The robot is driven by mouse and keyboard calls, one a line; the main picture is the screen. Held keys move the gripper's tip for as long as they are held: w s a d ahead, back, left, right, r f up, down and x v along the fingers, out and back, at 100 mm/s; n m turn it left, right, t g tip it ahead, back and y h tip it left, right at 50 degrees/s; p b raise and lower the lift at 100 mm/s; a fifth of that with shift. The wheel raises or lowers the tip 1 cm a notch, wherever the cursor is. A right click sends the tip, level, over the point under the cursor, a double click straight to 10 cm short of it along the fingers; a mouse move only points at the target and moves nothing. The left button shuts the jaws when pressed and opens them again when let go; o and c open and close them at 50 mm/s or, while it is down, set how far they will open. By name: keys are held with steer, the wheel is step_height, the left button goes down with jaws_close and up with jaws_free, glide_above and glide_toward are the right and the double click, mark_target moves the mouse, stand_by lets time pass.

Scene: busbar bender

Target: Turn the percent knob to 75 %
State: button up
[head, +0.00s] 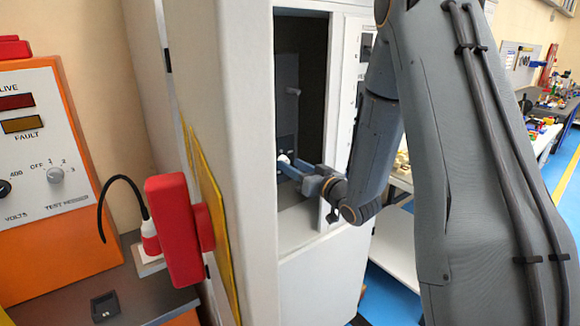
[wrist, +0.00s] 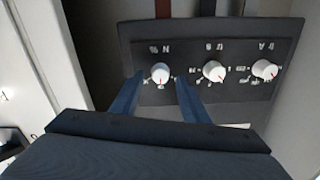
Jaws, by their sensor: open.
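A dark panel (wrist: 190,95) with three white round knobs in a row fills the upper part of the wrist view. The left knob (wrist: 160,73) stands between the two blue fingertips of my gripper (wrist: 161,84), which are apart, one on each side of it. I cannot tell whether they touch it. The middle knob (wrist: 213,71) and right knob (wrist: 264,69) are to the right, clear of the fingers. The markings look upside down and are too small to read. In the head view my gripper (head: 292,168) reaches into the cabinet, near a small white knob (head: 284,160).
The pale cabinet (head: 232,130) has a dark opening, and its wall stands left of my gripper. An orange test unit (head: 50,190) and a red box (head: 172,230) are further left. Blue floor (head: 565,190) shows at the right.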

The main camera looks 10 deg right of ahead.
steer(key=shift+b+v, duration=0.75)
steer(key=shift+v, duration=2.05)
steer(key=s+f+m+g+h, duration=0.2)
steer(key=s+f+g+h, duration=0.5)
steer(key=s+f+g, duration=0.45)
steer(key=s+a+g, duration=0.1)
steer(key=s+g, duration=0.1)
steer(key=s, duration=0.5)
steer(key=s+a+r+g, duration=0.1)
steer(key=s+a, duration=0.1)
steer(key=s, duration=0.5)
steer(key=shift+s+r+g, duration=0.3)
steer(key=shift+g, duration=0.05)
